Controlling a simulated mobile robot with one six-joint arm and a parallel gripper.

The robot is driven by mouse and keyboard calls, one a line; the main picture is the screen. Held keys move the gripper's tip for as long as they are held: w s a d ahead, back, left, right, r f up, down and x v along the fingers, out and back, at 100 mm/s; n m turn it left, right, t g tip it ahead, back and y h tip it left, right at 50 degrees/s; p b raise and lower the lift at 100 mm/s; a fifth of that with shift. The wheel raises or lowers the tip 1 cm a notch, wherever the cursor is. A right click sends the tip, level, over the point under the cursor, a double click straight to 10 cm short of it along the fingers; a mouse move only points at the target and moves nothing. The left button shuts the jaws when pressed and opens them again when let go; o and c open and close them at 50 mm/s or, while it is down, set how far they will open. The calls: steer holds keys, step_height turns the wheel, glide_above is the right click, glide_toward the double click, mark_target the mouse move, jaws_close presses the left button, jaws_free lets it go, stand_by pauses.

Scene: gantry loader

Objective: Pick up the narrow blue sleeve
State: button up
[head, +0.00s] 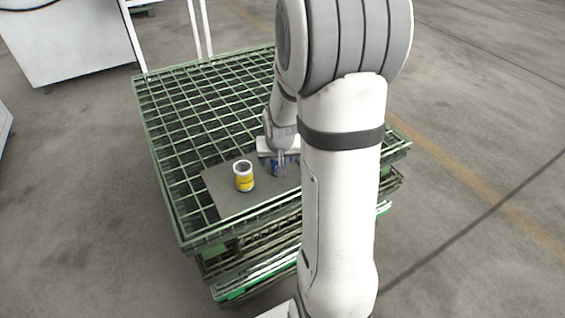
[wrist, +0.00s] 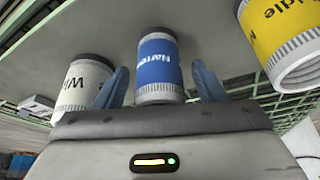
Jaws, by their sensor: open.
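The narrow blue sleeve (wrist: 158,68) has a blue label with partly readable white letters and pale ribbed ends. In the wrist view it stands between the two fingers of my gripper (wrist: 158,85), which is open with a gap visible on each side. In the head view my gripper (head: 278,165) is down at the blue sleeve (head: 275,169), which is partly hidden by the gripper and arm. A white sleeve (wrist: 82,86) marked "Wi…" is just left of the fingers in the wrist view. A yellow-labelled sleeve (head: 244,177) stands left of the gripper in the head view.
The yellow sleeve also shows at the right of the wrist view (wrist: 280,40). The sleeves stand on a grey plate (head: 225,200) on a green grid pallet (head: 190,110). The grid behind the plate is clear. My arm hides the plate's right side.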

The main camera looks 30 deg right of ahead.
steer(key=shift+w+f, duration=0.1)
steer(key=shift+f, duration=0.05)
steer(key=shift+c, duration=0.4)
steer(key=c, duration=1.2)
